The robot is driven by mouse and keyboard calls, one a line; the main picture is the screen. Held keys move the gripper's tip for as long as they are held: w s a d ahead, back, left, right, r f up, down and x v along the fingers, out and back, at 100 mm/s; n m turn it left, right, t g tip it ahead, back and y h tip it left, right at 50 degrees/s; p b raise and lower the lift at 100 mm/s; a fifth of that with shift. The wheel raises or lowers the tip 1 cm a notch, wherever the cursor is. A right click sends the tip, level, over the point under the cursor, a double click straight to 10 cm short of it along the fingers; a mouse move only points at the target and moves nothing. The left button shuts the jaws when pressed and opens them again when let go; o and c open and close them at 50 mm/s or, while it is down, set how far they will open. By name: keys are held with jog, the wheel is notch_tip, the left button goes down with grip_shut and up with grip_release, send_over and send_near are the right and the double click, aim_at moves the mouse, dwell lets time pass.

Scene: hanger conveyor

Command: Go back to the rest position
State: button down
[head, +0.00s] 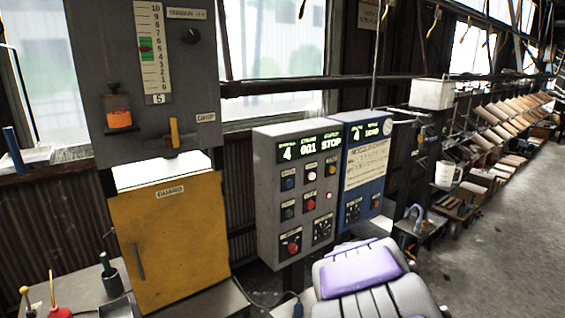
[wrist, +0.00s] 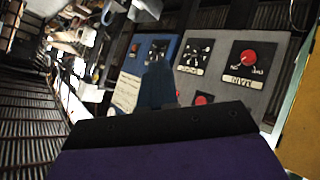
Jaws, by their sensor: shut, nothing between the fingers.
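My gripper (wrist: 159,82) shows in the wrist view as a dark bluish finger shape rising above a black and purple body. It is shut and empty. It points towards a grey control panel (wrist: 228,60) with red knobs, tilted in that view. In the head view my white and purple arm (head: 362,268) is at the bottom centre, just in front of the panels; the gripper itself is hidden there.
The grey control box (head: 265,210) and blue box (head: 352,205) stand close beyond my arm. A yellow guard door (head: 168,240) and grey gauge panel (head: 100,70) stand left. Shelves with a white bin (head: 432,94) are right. The floor (head: 510,240) at far right is clear.

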jog(key=s+a+f+m+g+y, duration=0.1)
jog(key=s+g, duration=0.3)
jog(key=s, duration=1.1)
jog(key=s+a+f+m+g+y, duration=0.1)
jog(key=s+a+g, duration=0.2)
jog(key=s, duration=1.3)
jog(key=s+a+f+m+g+y, duration=0.1)
jog(key=s+a+g, duration=0.2)
jog(key=s, duration=1.2)
jog(key=shift+s+f+g+y, duration=0.2)
jog(key=shift+f+g+y, duration=0.15)
jog(key=shift+g, duration=0.75)
